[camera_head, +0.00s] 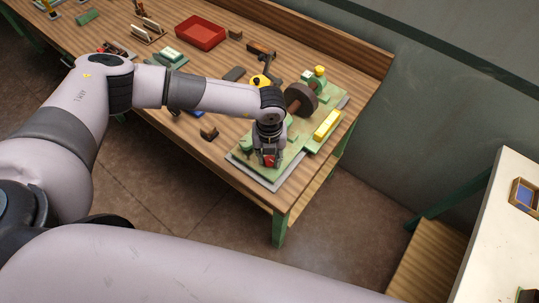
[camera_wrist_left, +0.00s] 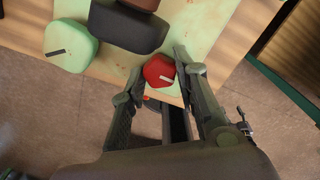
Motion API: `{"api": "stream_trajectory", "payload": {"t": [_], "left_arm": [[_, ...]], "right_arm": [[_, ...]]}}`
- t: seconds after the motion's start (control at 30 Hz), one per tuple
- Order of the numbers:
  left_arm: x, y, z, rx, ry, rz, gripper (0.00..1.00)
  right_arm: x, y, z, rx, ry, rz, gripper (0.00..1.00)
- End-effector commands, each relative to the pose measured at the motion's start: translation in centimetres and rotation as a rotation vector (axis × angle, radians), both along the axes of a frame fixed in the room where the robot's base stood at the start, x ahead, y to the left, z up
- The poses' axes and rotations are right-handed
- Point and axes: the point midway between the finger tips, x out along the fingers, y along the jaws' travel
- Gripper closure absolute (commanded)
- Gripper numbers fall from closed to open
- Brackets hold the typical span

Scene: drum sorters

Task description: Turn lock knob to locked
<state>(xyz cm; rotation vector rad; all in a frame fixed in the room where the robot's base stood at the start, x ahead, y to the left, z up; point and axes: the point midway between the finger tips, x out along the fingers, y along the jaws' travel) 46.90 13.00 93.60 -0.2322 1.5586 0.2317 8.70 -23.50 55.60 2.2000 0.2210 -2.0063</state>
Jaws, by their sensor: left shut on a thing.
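A red lock knob (camera_wrist_left: 158,70) with a pale pointer line sits at the edge of a light green board in the left wrist view. Its red also shows low at the gripper in the head view (camera_head: 270,161). My left gripper (camera_wrist_left: 166,68) has its two dark fingers on either side of the knob and is shut on it. In the head view my left gripper (camera_head: 267,154) points down at the near end of the green board (camera_head: 250,166) and partly hides the knob. My right gripper is not in view.
A brown drum (camera_head: 301,99), a yellow block (camera_head: 327,124) and green mounts share the board. A green knob with a dark pointer (camera_wrist_left: 70,45) is near the red one. The wooden bench (camera_head: 190,108) holds a red tray (camera_head: 201,32) and tools. A white table (camera_head: 505,240) stands right.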

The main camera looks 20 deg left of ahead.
Motion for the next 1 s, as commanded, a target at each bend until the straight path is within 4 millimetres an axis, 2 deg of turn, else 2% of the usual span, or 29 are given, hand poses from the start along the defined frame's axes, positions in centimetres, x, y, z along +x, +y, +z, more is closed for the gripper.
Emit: {"api": "stream_trajectory", "payload": {"t": [0.17,0.47,0.67,1.0], "left_arm": [[0.0,0.0,0.0,0.0,0.0,0.001,1.0],[0.1,0.0,-0.1,-0.001,-0.001,-0.038,1.0],[0.1,0.0,-0.4,0.0,-0.002,-0.146,1.0],[0.1,0.0,-0.6,0.0,-0.002,-0.45,1.0]], "right_arm": [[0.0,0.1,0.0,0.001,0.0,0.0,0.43],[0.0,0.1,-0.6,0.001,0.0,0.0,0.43],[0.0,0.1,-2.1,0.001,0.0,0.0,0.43],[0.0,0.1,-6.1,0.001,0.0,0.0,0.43]]}}
